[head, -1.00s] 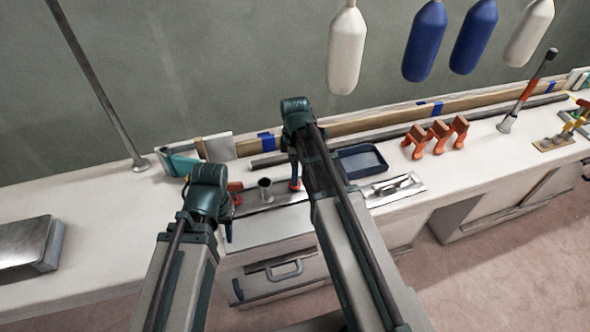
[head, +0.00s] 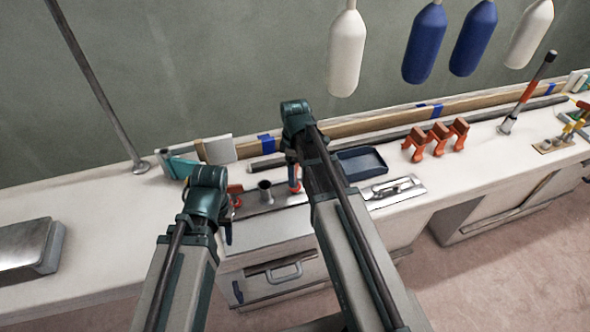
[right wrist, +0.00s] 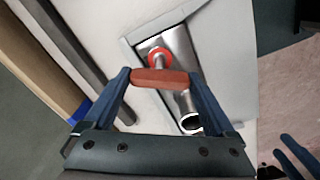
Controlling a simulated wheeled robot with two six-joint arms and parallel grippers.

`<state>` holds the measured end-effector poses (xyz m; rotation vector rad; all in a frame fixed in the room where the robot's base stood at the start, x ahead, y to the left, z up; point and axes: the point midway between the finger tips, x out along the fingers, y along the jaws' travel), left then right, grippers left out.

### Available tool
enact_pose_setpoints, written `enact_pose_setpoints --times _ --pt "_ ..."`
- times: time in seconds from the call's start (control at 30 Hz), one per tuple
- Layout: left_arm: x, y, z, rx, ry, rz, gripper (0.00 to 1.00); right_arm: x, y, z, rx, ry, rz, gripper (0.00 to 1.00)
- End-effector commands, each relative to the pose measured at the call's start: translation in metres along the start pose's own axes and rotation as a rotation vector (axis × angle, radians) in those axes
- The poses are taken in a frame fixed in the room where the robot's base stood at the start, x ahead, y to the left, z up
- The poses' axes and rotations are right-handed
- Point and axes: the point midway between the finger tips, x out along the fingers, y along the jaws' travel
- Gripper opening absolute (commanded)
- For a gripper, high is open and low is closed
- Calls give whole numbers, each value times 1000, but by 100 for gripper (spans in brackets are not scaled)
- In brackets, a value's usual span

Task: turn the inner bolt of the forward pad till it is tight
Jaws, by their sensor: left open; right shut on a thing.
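A bare metal pad (head: 252,208) lies on the bench, with an upright metal tube (head: 265,190) on it. The pad also shows in the right wrist view (right wrist: 180,45), with the tube (right wrist: 188,112) at its lower part. A red ring (right wrist: 159,56) sits on the pad above the tube. My right gripper (right wrist: 160,78) is shut on a red-brown handle (right wrist: 152,78) that lies across its fingers, close to the red ring. The handle hides what is below it, so bolt contact cannot be told. My left gripper (head: 229,228) is open at the bench's front edge, left of the tube.
A second metal plate with a cleat (head: 395,188) and a dark blue tray (head: 360,163) are to the right. Orange clamps (head: 437,137) stand farther right. A metal box (head: 25,245) is at the left. Fenders (head: 346,50) hang behind. The left bench top is mostly clear.

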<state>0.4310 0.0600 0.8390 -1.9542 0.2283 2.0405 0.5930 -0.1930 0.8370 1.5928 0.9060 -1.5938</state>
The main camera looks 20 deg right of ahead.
Motion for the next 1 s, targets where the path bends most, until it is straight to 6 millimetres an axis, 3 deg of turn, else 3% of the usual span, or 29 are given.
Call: enact_pose_setpoints --times 1.0 --pt "-1 0 0 0 0 0 45 -1 2 0 967 1 2 34"
